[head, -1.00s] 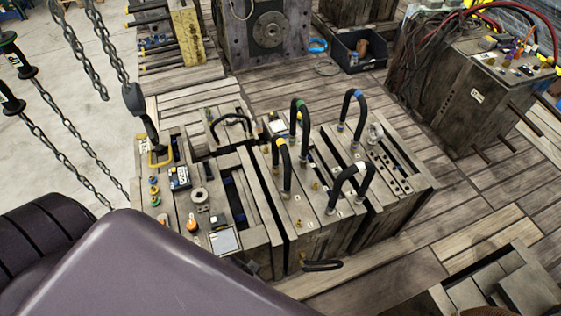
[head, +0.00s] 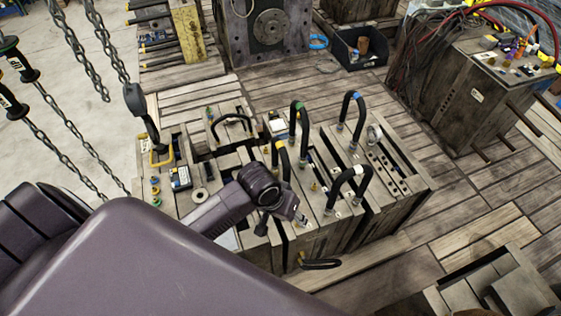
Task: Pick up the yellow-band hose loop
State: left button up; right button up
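The yellow-band hose loop (head: 286,165) is a black, arched hose with a yellow band near its top. It stands upright on the wooden mould block in the middle of the head view. My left arm reaches in from the lower left, and its dark wrist covers the lower part of the loop. My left gripper (head: 292,210) is just below and in front of the loop, pointing down right; contact cannot be judged. Its fingers are small and partly hidden, so their opening is unclear. My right gripper is not in view.
Similar hoses with green (head: 304,125), blue (head: 359,118) and white (head: 362,185) bands stand close by. A chain hook (head: 135,98) hangs at the left. A low hose (head: 320,264) sticks out at the block's front. Plank floor at right is partly clear.

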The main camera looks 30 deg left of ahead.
pick_arm(q)
jog(key=w+a+r+n, duration=0.4)
jog(key=w+a+r, duration=0.15)
jog(key=w, duration=0.45)
notch_tip(320, 180, up, 9)
jog(key=n+g, duration=0.1)
jog(key=n, duration=0.4)
send_over(280, 143)
jog(key=a, duration=0.1)
jog(key=shift+n+y, duration=0.3)
jog(key=shift+y, duration=0.1)
jog(key=shift+s+p+x, duration=0.2)
jog(key=shift+p+x, duration=0.15)
jog(key=shift+x, duration=0.9)
jog(key=shift+s+p+x, duration=0.25)
jog(key=shift+p+x, duration=0.05)
jog(key=shift+x, duration=0.95)
jog(key=shift+s+p+x, duration=0.2)
jog(key=shift+p+x, duration=0.15)
jog(key=shift+x, duration=0.9)
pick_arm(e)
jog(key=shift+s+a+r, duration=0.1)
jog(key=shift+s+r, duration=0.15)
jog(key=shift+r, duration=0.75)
pick_arm(q)
jog(key=shift+f, duration=0.1)
jog(key=shift+w, duration=0.1)
grip_shut()
